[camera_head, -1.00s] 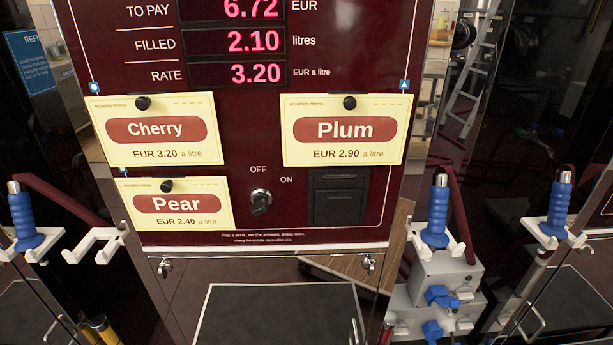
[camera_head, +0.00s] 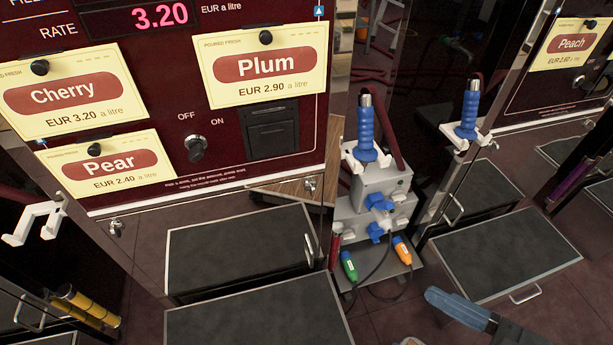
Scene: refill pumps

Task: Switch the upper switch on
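Two stacked grey boxes stand between the pumps. The upper grey box (camera_head: 388,181) has a blue fitting (camera_head: 379,202) on its front, and the lower grey box has a similar blue fitting (camera_head: 378,232). Small details on these boxes are too small to tell as switches or their positions. On the dark red pump panel, a round key-like knob (camera_head: 196,148) sits below the words OFF and ON.
Green (camera_head: 348,266) and orange (camera_head: 402,250) plugs with cables lie below. Dark platforms (camera_head: 505,252) stand low at the right and front. Dark floor shows between them.

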